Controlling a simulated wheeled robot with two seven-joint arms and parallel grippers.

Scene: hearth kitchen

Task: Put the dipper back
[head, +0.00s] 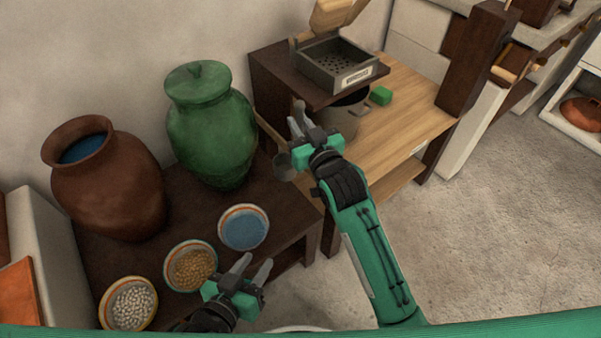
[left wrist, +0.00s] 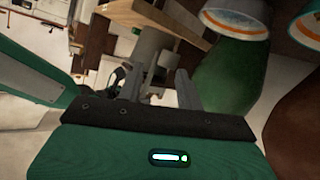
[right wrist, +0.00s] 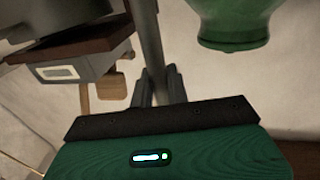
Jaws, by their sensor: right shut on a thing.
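My right gripper (head: 300,126) is shut on the dipper. The dipper's grey cup (head: 283,166) shows just left of the gripper in the head view, between the green jar and the wooden counter. Its straight grey handle (right wrist: 151,45) stands between the fingers in the right wrist view. My left gripper (head: 256,264) is open and empty, near the bench's front edge.
Three bowls stand on the bench (head: 290,222): white beans (head: 129,304), brown grains (head: 191,266) and a blue-grey filling (head: 244,227). A pot (head: 343,112) stands beside my right gripper, below a perforated box (head: 334,68). A green block (head: 381,95) lies on the counter.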

